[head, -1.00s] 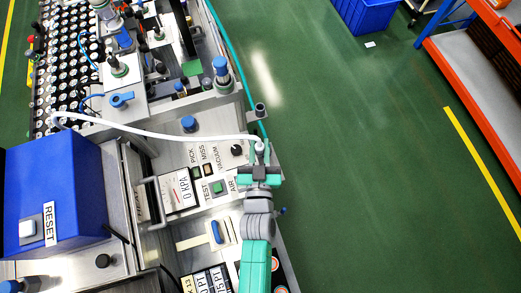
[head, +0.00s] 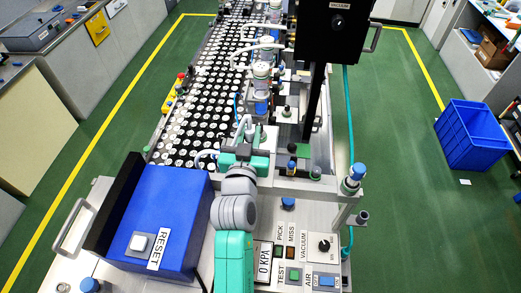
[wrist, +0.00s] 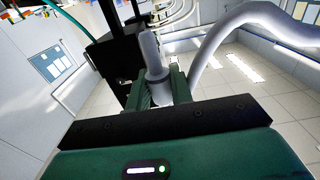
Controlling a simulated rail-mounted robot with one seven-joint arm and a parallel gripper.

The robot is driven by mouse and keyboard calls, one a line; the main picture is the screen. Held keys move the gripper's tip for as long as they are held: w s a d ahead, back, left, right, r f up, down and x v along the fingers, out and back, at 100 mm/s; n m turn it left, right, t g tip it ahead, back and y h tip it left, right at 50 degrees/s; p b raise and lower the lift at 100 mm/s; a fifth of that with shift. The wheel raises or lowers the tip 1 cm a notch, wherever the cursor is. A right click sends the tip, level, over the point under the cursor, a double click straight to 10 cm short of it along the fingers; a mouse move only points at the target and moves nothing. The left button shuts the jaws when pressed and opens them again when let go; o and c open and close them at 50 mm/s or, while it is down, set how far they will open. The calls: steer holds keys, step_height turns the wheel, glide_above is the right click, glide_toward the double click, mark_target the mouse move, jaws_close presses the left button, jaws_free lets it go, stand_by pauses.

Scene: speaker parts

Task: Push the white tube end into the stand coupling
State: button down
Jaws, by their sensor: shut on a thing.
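My gripper (head: 245,148) is in the middle of the head view, over the machine just beyond the blue box. In the wrist view its fingers (wrist: 160,92) are shut on the white tube end (wrist: 152,52), which stands up between them. The white tube (wrist: 240,18) arcs away to the upper right in that view. In the head view, a white curved piece of tube (head: 242,126) shows just beyond the gripper. I cannot tell which part is the stand coupling.
The blue RESET box (head: 160,215) is close on the near left. A black screen on a post (head: 335,30) rises at the back right. A tray of round parts (head: 205,100) lies to the left. A blue-capped post (head: 355,175) stands at the right edge.

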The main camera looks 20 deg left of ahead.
steer(key=shift+d+r, duration=0.1)
stand_by(0.3)
step_height(320, 180, down, 5)
steer(key=b, duration=0.4)
steer(key=shift+f+b, duration=1.6)
steer(key=shift+f, duration=0.1)
steer(key=c, duration=1.2)
jaws_free()
steer(key=shift+o, duration=0.2)
steer(key=shift+s, duration=0.15)
steer(key=v, duration=0.7)
steer(key=shift+s+b, duration=0.3)
steer(key=shift+b, duration=0.1)
steer(key=shift+d, duration=0.1)
